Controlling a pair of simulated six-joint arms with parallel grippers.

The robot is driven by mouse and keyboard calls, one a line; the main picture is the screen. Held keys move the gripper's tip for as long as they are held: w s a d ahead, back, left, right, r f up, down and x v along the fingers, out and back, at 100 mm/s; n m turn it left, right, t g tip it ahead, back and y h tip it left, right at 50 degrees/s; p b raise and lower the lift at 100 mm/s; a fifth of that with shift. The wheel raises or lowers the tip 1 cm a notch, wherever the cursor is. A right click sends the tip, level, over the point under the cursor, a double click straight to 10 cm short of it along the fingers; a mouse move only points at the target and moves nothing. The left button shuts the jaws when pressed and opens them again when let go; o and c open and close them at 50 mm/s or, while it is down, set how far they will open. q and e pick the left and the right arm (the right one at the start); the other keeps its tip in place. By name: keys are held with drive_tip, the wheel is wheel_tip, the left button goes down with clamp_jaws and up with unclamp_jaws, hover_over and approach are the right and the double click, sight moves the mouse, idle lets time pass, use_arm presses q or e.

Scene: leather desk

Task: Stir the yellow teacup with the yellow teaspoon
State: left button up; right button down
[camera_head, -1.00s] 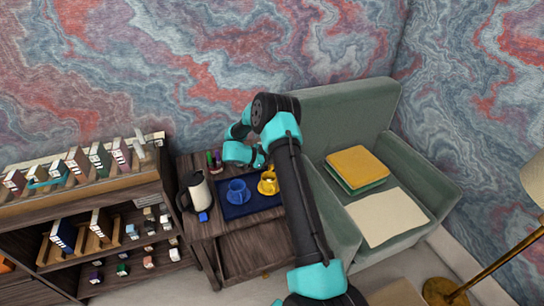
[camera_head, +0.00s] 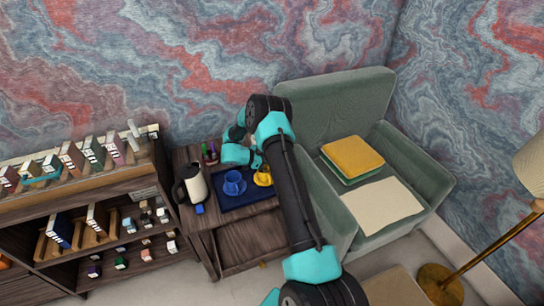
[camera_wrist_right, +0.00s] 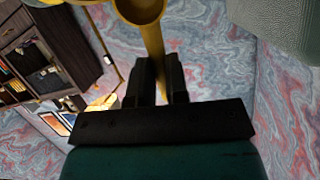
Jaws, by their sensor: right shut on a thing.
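The yellow teacup (camera_head: 264,178) stands on its yellow saucer at the right end of a dark blue tray (camera_head: 240,205) on the small wooden table. My right gripper (camera_wrist_right: 158,78) is shut on the yellow teaspoon (camera_wrist_right: 152,40). In the wrist view the spoon's handle runs between the fingers and its round bowl shows at the top edge. Yellow crockery is partly cut off at the top left there. In the head view the gripper is close behind the teacup, its fingertips largely hidden by my arm. I cannot tell whether spoon and cup touch. My left gripper is not in view.
A blue cup (camera_head: 234,183) on a blue saucer stands left of the yellow one. A white and black kettle (camera_head: 194,184) and a small blue block (camera_head: 199,209) are farther left. A bookshelf (camera_head: 75,215) stands left of the table and a green armchair (camera_head: 335,100) to its right.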

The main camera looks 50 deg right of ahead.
drive_tip(key=shift+w+a+f, duration=0.15)
drive_tip(key=shift+w+f, duration=0.1)
drive_tip(key=shift+f, duration=0.45)
drive_tip(key=shift+w+a+f, duration=0.15)
drive_tip(key=shift+w+f, duration=0.1)
drive_tip(key=shift+f, duration=0.45)
drive_tip(key=shift+w+a+f, duration=0.15)
drive_tip(key=shift+w+f, duration=0.1)
drive_tip(key=shift+f, duration=0.45)
drive_tip(key=shift+w, duration=0.1)
